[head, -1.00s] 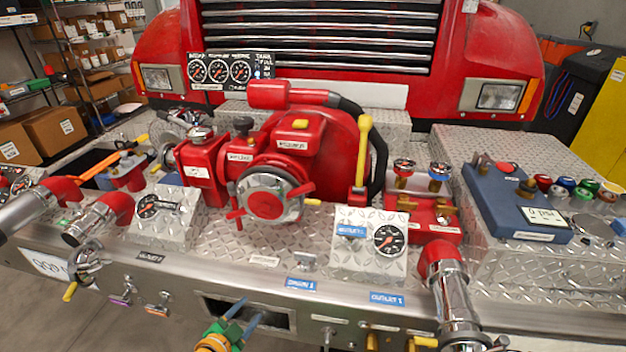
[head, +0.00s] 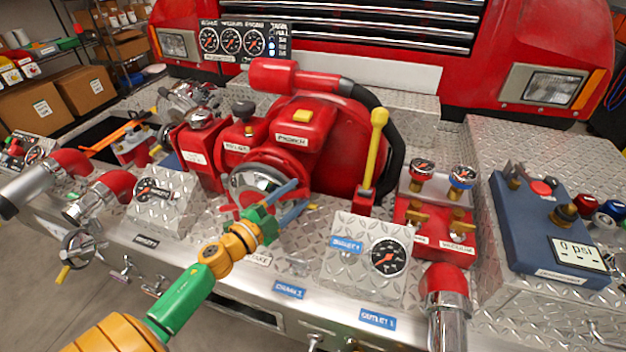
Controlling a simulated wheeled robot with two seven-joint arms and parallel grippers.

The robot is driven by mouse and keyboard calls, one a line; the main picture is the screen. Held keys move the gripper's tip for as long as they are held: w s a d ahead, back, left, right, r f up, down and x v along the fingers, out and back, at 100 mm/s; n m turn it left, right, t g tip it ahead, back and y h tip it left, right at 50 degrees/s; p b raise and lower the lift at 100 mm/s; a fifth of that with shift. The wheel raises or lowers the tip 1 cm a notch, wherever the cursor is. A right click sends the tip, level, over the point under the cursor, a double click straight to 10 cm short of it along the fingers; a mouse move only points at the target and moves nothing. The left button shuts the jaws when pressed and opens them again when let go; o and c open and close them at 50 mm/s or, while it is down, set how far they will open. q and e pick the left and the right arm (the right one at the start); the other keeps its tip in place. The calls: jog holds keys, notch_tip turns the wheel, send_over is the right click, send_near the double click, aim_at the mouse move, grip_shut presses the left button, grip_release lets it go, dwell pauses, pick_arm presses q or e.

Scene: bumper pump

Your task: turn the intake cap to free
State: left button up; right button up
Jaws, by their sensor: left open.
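The intake cap (head: 255,181) is a round chrome cap with red lugs on the front of the red pump (head: 318,140). My left gripper (head: 290,200) is in front of the cap's right side. Its two blue-grey fingers are apart, one reaching up and right, the other lower near the cap's right lug. The gripper and wrist hide the cap's lower right part. I cannot tell whether the fingers touch the cap. My right gripper does not show.
A yellow-handled lever (head: 376,145) stands right of the pump. An outlet gauge box (head: 370,255) is right of my gripper, with a red and chrome outlet pipe (head: 443,290) beyond it. Chrome and red pipes (head: 98,195) lie at left.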

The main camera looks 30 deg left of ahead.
pick_arm(q)
jog(key=w, duration=0.4)
jog(key=shift+w+d+f, duration=0.1)
jog(key=shift+w+d, duration=0.2)
jog(key=shift+w, duration=0.1)
jog(key=shift+s, duration=0.25)
jog(key=shift+c, duration=0.9)
grip_shut()
jog(key=shift+r, duration=0.2)
